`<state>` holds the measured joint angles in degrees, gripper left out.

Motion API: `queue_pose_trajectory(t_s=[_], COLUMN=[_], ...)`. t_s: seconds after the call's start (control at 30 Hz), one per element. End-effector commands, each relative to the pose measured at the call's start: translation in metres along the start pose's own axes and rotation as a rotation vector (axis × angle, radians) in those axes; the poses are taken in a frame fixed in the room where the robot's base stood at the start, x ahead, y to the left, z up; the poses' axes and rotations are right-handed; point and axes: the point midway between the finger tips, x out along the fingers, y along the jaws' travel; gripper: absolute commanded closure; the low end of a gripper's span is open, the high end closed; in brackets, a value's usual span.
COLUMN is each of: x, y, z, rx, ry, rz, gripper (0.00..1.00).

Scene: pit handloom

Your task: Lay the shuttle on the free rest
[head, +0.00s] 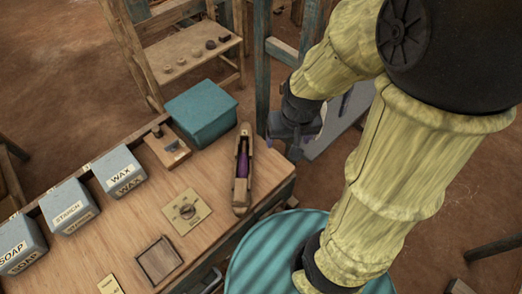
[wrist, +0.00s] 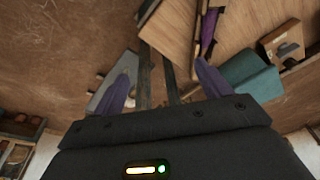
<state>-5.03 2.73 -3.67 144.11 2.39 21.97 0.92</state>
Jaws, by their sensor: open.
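The shuttle (head: 242,170) is a long wooden boat shape with purple yarn inside. It lies on the right end of the wooden table (head: 215,215), and part of it shows at the top of the wrist view (wrist: 209,30). My gripper (head: 292,150) is to the right of the shuttle, beyond the table edge and apart from it. In the wrist view its two fingers (wrist: 164,62) are spread with nothing between them. A grey-blue flat surface (head: 342,125) lies behind my gripper, partly hidden by my arm. I cannot tell which thing is the free rest.
A teal box (head: 201,112) stands just behind the shuttle. A wooden block (head: 166,146), labelled wax (head: 119,172), starch (head: 70,205) and soap (head: 20,243) boxes, a square plate (head: 187,211) and a small tray (head: 158,260) are also on the table. Upright loom posts (head: 262,60) stand near my gripper.

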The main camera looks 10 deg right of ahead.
Motion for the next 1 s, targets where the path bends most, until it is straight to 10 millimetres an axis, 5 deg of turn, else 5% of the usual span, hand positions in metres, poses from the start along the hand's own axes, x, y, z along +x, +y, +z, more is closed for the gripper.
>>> queue_pose_trajectory(t_s=[0.6, 1.0], x=[0.02, 0.022], y=[-0.109, -0.121], z=[-0.058, -0.061], rx=[0.153, 0.164], ry=[-0.188, -0.192], rz=[0.032, 0.039], gripper=[0.24, 0.24])
